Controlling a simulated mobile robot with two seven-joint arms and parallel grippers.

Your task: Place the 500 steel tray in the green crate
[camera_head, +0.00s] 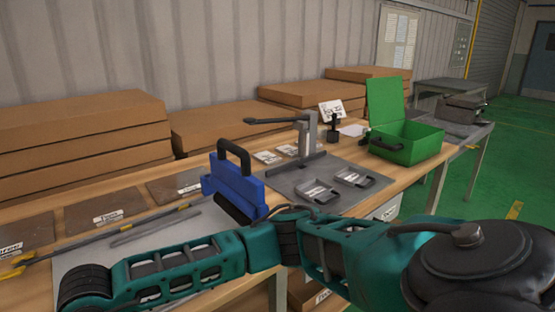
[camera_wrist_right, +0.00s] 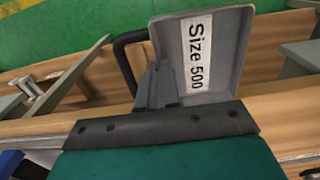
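The steel tray marked "Size 500" (camera_wrist_right: 205,55) is large and close in the right wrist view, with its black handle (camera_wrist_right: 125,62) on the left side. My right gripper (camera_wrist_right: 165,88) appears shut on the tray's near edge; the grip itself is partly hidden. The tray is tilted, its inside and label facing the camera. The green crate (camera_head: 410,150) stands open at the right end of the workbench in the head view, its lid raised at the back. No gripper shows in the head view, only a teal arm of mine across the front.
Two small handled trays (camera_head: 318,193) (camera_head: 355,178) lie on a grey plate on the workbench. A blue tool with a black handle (camera_head: 236,182) stands left of them, and a grey press (camera_head: 305,140) behind. Brown boxes (camera_head: 80,140) line the wall. A yellow-handled clamp (camera_head: 100,242) lies at left.

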